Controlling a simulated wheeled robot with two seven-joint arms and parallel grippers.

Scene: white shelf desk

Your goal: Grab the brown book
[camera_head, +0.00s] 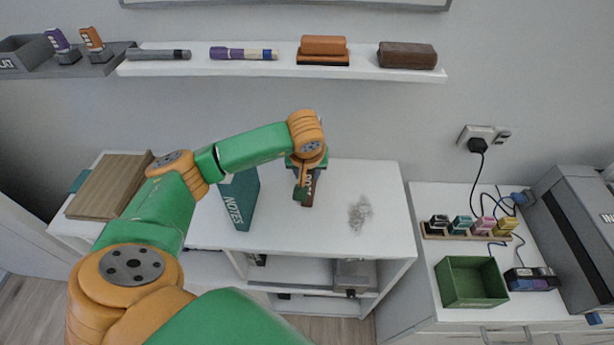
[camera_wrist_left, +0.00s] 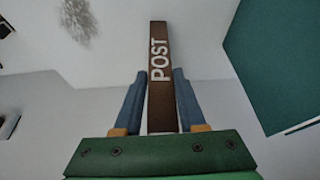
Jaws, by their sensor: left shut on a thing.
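The brown book (camera_wrist_left: 159,55) stands upright in the left wrist view, its spine marked "POST" facing the camera. My left gripper (camera_wrist_left: 158,85) has its two blue-grey fingers on either side of the spine and is shut on it. In the head view the brown book (camera_head: 308,192) shows only partly on the white desk top, mostly hidden behind my left gripper (camera_head: 304,188). I cannot tell whether the book touches the desk. My right gripper is not in view.
A teal "NOTES" book (camera_head: 240,200) stands just left of the brown book. A grey patterned patch (camera_head: 360,213) lies to the right on the desk (camera_head: 385,185). A wooden board (camera_head: 112,186) lies at the left end. A wall shelf (camera_head: 180,68) holds markers and erasers above.

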